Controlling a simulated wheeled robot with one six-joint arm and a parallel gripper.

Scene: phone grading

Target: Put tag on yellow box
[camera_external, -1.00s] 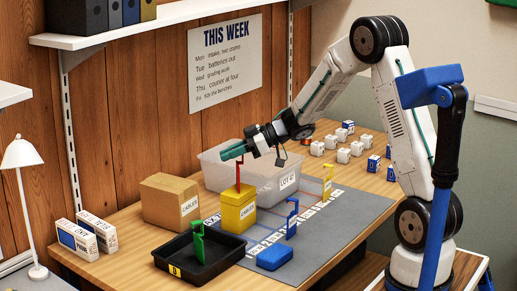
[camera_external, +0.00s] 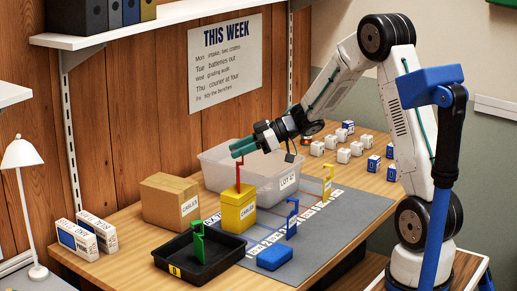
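A red tag (camera_external: 238,174) stands upright on top of the yellow box (camera_external: 238,211), which is labelled CABLES. My gripper (camera_external: 238,149) is at the top of the red tag, its two teal fingers pointing left with a narrow gap between them. It looks open; whether a finger still touches the tag is too small to tell. A green tag (camera_external: 198,242) stands in the black tray (camera_external: 166,262). A blue tag (camera_external: 292,218) and a yellow tag (camera_external: 327,185) stand on the grey mat (camera_external: 345,213).
A clear bin (camera_external: 222,177) labelled LOT 4 is just behind the yellow box. A cardboard box (camera_external: 169,203) stands to the left. A blue block (camera_external: 275,257) lies on the front of the mat. Several white and blue cubes (camera_external: 343,156) sit at the back right.

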